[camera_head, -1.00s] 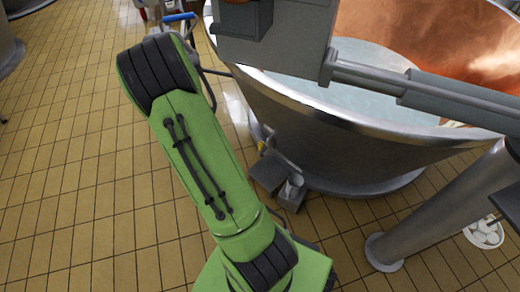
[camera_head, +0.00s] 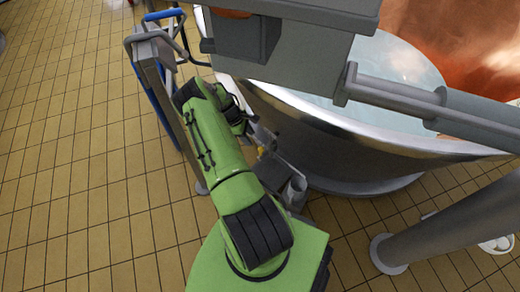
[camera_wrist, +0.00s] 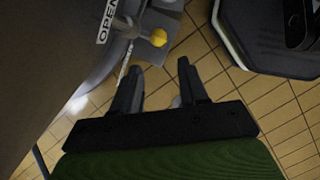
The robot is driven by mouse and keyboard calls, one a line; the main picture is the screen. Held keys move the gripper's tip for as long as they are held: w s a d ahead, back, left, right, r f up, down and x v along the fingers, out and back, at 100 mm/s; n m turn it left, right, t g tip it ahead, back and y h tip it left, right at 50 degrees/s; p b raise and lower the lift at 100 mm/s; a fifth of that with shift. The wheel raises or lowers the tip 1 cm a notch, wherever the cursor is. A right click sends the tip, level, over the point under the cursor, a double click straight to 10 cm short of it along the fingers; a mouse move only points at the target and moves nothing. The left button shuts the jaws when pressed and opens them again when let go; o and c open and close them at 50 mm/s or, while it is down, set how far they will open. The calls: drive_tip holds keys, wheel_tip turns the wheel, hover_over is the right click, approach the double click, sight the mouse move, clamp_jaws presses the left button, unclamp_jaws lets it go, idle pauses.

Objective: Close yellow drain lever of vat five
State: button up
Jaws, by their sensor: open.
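The yellow knob of the drain lever (camera_wrist: 158,38) shows in the wrist view, above and between my fingers. Its metal rod runs left to the side of the vat, next to a plate (camera_wrist: 108,18) marked "OPEN". In the head view a small yellow spot (camera_head: 260,150) shows low on the vat (camera_head: 300,125), beside my arm. My gripper (camera_wrist: 158,68) is open and empty, its fingertips a short way below the knob and apart from it. The head view does not show my gripper clearly behind my arm.
A grey stand with blue handles (camera_head: 160,60) is left of my arm. Grey boxes hang over the vat's rim. A dark block (camera_wrist: 275,35) is at the wrist view's upper right. A grey post (camera_head: 450,225) stands at the right. The tiled floor at left is clear.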

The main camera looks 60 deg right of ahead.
sight(261, 152)
drive_tip(key=b+x, duration=0.4)
drive_tip(key=x, duration=0.9)
drive_tip(key=shift+f, duration=0.15)
clamp_jaws()
